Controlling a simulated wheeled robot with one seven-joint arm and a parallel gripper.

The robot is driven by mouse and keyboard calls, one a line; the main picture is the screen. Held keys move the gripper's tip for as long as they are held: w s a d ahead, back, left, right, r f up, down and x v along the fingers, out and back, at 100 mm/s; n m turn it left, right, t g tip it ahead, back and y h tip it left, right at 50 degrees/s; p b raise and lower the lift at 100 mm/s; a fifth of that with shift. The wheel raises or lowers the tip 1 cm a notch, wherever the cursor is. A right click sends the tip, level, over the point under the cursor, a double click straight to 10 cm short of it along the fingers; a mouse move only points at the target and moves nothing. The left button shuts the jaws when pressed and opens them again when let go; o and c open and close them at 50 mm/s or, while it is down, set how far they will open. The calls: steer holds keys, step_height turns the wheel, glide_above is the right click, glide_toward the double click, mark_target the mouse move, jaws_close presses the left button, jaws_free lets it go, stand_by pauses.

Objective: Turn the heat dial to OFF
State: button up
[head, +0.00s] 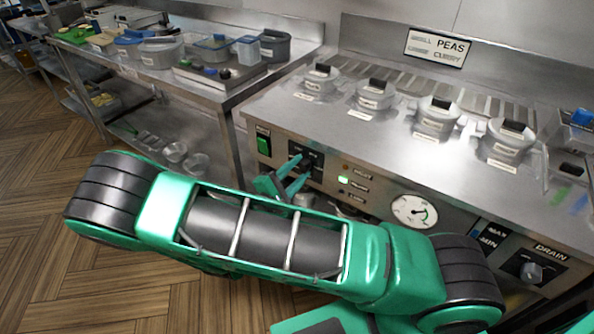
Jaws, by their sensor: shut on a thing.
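The heat dial (293,169) is a small dark knob on the front panel of the steel range, mostly hidden by my fingers. Its black marked plate (315,159) shows around it, but the lettering and the pointer's direction are too small to read. My gripper (299,171) has its green fingers at the plate, one above and one below the knob, and is shut on it. My green arm crosses the picture in front of the lower panel.
Left of the dial is a green switch (264,141). To its right are a lit green indicator (343,179), a round gauge (414,211) and a drain knob (531,271). Several lidded pots stand on the range top (300,118). A steel table (215,92) with tubs stands left.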

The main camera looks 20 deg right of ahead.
steer(key=shift+a+f, duration=0.1)
steer(key=shift+f, duration=0.05)
steer(key=o, duration=1)
steer(key=v, duration=1)
steer(key=shift+s+a, duration=0.2)
steer(key=shift+a, duration=0.1)
